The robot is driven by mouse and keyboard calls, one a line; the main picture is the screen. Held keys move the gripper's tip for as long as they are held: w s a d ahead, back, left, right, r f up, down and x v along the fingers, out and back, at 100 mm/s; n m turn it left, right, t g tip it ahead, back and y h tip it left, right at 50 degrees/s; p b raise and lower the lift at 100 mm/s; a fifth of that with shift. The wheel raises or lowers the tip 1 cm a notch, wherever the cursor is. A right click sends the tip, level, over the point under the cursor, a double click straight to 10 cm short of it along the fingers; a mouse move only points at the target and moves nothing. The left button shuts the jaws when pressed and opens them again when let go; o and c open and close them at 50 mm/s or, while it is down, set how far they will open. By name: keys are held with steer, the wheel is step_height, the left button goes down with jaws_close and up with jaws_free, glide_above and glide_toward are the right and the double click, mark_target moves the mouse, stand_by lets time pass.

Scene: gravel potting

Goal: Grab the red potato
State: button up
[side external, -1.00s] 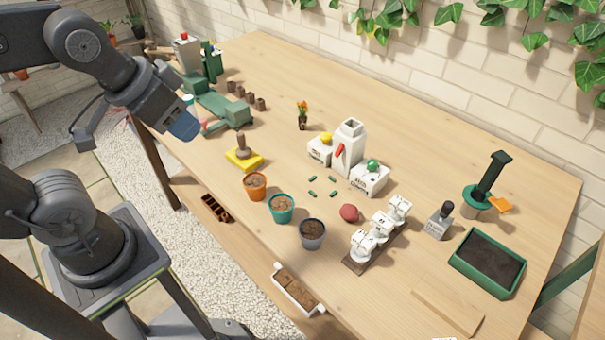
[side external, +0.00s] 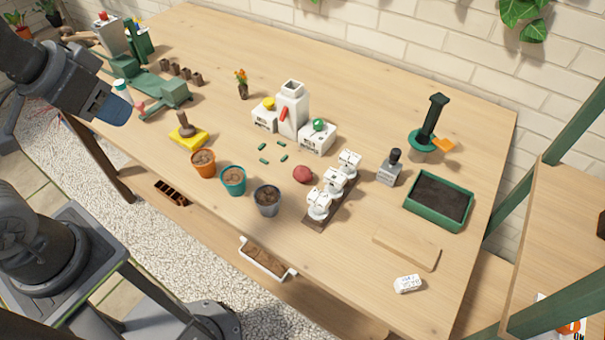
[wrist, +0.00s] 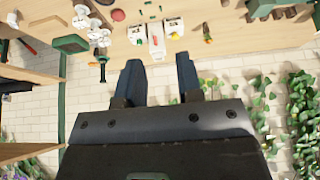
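The red potato (side external: 302,174) is a small, round, dull red lump on the wooden table, between several small green capsules and a row of white lever units. It also shows near the top edge of the wrist view (wrist: 118,15). My gripper (side external: 108,112) is at the far left of the side view, raised and well away from the potato. In the wrist view my gripper (wrist: 160,68) has its two dark fingers spread apart with nothing between them, so it is open and empty.
An orange pot (side external: 203,164), a teal pot (side external: 233,181) and a grey pot (side external: 267,200) stand along the front edge. White boxes with a white canister (side external: 291,110) stand behind the potato. White lever units (side external: 334,181) stand close on its right. The front right holds a flat board (side external: 406,247).

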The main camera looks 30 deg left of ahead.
steer(key=shift+o, duration=0.2)
steer(key=o, duration=0.5)
